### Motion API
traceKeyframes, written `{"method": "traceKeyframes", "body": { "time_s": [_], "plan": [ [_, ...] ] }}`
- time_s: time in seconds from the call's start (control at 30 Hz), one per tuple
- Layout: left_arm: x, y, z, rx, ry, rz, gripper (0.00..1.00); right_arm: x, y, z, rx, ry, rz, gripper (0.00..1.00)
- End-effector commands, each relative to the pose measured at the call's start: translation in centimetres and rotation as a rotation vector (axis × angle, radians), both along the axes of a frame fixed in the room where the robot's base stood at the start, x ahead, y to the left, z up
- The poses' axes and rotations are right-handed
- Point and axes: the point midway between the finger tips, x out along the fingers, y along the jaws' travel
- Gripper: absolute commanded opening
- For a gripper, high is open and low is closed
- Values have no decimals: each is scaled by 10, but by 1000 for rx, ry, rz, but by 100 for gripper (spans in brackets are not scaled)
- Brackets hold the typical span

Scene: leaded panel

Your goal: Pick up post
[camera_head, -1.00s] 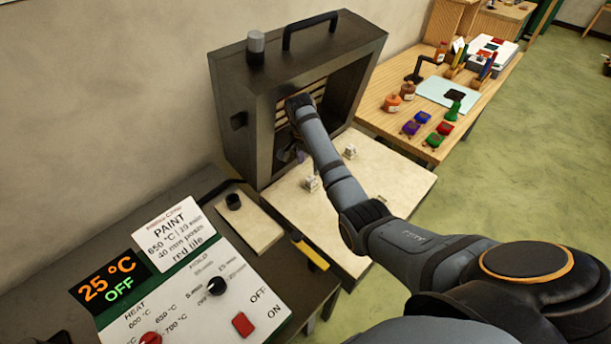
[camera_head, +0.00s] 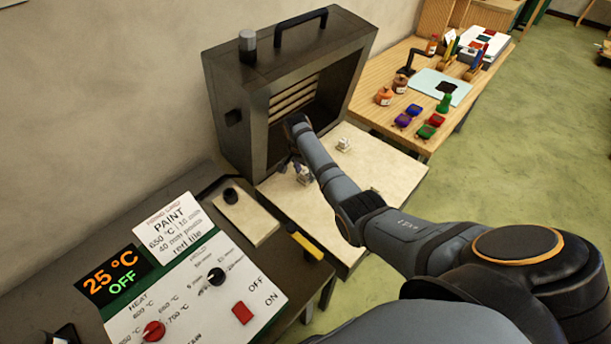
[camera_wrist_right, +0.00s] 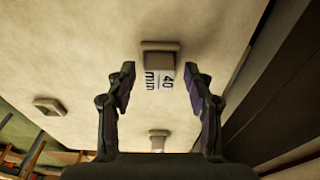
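A small pale post marked "40 mm" (camera_wrist_right: 160,78) shows in the right wrist view, centred between the two fingertips of my right gripper (camera_wrist_right: 159,76). The fingers are apart and not touching its sides; I cannot tell how far they reach down around it. In the head view my right gripper (camera_head: 297,163) is low over the pale board in front of the kiln, at a small white post (camera_head: 305,176), and partly hidden by my arm. Another white post (camera_head: 344,144) stands farther right on the board. My left gripper does not show.
The dark kiln (camera_head: 228,120) stands open behind the pale board (camera_head: 385,165). A control panel (camera_head: 190,290) reads 25 °C, OFF. A wooden table (camera_head: 378,115) holds paint pots.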

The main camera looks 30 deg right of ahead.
Motion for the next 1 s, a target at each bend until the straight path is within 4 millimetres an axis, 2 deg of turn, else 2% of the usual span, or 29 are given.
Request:
{"method": "traceKeyframes", "body": {
  "time_s": [0.03,0.3,0.37,0.67,0.77,0.93,1.0],
  "plan": [
    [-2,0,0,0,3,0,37,0,0,0,0,0,0,42],
    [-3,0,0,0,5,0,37,0,0,0,0,0,0,6],
    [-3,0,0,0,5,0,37,0,0,0,0,0,0,0],
    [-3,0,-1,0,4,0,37,0,0,2,0,0,0,0],
    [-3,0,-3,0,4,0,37,1,0,9,0,-3,0,0],
    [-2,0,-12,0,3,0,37,2,0,32,0,-5,0,0],
    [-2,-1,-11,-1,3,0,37,-9,-4,34,-1,-1,-2,0]
  ]
}}
